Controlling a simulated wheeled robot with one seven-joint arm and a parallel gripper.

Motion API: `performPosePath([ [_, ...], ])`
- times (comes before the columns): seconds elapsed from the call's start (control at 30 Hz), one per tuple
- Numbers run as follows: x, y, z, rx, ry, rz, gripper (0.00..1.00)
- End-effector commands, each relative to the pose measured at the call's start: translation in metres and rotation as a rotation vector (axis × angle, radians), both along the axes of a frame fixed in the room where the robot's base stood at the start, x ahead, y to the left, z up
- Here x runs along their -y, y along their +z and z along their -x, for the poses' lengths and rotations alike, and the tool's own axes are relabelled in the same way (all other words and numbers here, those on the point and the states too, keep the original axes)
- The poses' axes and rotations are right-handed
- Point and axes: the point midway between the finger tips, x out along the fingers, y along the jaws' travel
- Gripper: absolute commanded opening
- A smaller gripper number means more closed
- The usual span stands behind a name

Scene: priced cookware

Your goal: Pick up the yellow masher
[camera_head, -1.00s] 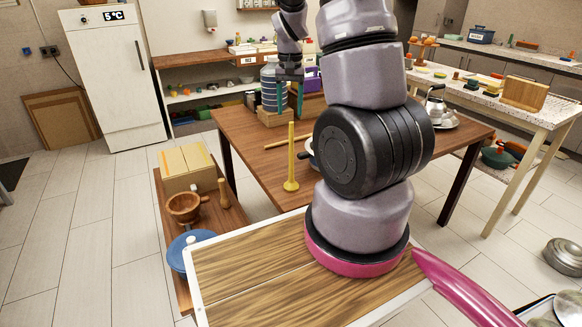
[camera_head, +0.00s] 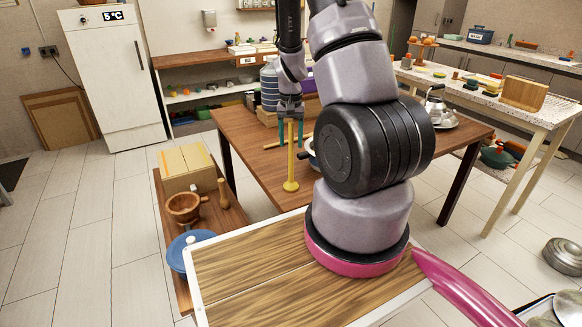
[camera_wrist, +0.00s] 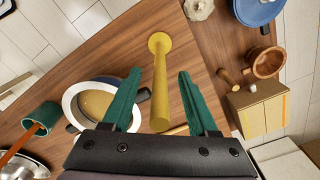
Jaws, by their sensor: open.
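The yellow masher (camera_head: 291,170) stands upright on the brown wooden table, its round base near the table's front left edge. In the wrist view the masher (camera_wrist: 160,85) runs between the two green fingers, apart from both. My gripper (camera_head: 290,138) is open and points down around the masher's upper handle in the head view. It also shows in the wrist view (camera_wrist: 158,85) with empty space on both sides of the handle.
A pot with a pale rim (camera_wrist: 72,107) stands close beside my gripper's left finger in the wrist view. A lower bench holds a wooden mortar (camera_head: 184,207), a pestle (camera_head: 223,194) and a blue pot (camera_head: 190,252). A stacked blue bottle (camera_head: 269,90) stands behind.

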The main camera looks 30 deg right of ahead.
Motion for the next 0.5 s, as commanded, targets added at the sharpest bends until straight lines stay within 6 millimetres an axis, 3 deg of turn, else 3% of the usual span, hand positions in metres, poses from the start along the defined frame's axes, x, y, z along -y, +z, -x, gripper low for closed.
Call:
performPosePath([
  [0.13, 0.0001, 0.0004, -0.0001, 0.0, 0.0, 0.0, 0.56],
  [0.27, 0.0001, 0.0006, 0.0001, 0.0, 0.0, 0.0, 0.06],
  [0.3, 0.0001, 0.0006, 0.0, 0.0, 0.0, 0.0, 0.0],
  [0.5, 0.0001, 0.0008, 0.0, 0.0, -0.001, 0.0, 0.0],
])
